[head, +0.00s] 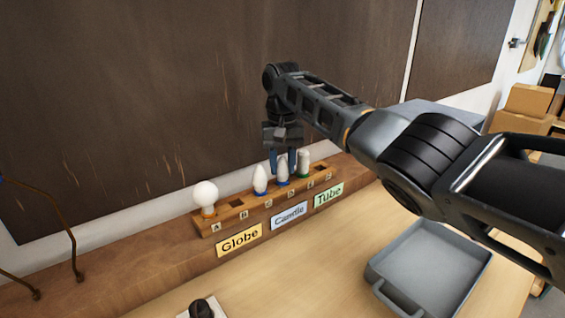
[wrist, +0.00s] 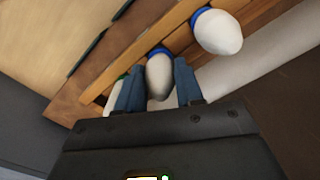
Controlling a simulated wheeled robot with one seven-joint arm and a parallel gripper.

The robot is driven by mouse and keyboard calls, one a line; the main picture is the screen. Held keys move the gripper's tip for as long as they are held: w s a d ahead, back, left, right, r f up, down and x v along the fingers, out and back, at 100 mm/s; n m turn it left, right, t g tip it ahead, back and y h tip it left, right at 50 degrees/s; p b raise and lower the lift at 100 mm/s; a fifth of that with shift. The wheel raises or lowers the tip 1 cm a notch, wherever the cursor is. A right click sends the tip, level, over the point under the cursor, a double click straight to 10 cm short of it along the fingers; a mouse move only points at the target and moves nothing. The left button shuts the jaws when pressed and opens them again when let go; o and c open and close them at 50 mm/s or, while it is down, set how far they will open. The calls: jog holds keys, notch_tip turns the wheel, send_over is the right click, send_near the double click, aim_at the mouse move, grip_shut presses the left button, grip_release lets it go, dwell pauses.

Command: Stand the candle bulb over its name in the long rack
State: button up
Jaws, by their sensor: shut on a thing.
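The long wooden rack (head: 222,228) stands on the ledge with letters along its front and the name cards Globe (head: 240,239), Candle (head: 289,215) and Tube (head: 328,194) below it. My gripper (head: 284,158) is above the rack, shut on a white candle bulb with a blue collar (head: 282,172), upright over the Candle part. In the wrist view this bulb (wrist: 159,78) is between the blue fingers, its collar at the rack; I cannot tell if it is fully seated. A second blue-collared candle bulb (head: 260,180) stands just left, also in the wrist view (wrist: 218,32).
A white globe bulb (head: 205,194) stands at the rack's left end. A green-collared tube bulb (head: 304,162) stands close right of my gripper. A dark empty hole shows right of the globe. A grey tray (head: 432,265) lies on the table, whose middle is clear.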

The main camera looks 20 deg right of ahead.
jog(key=shift+f, duration=0.15)
jog(key=o, duration=1.1)
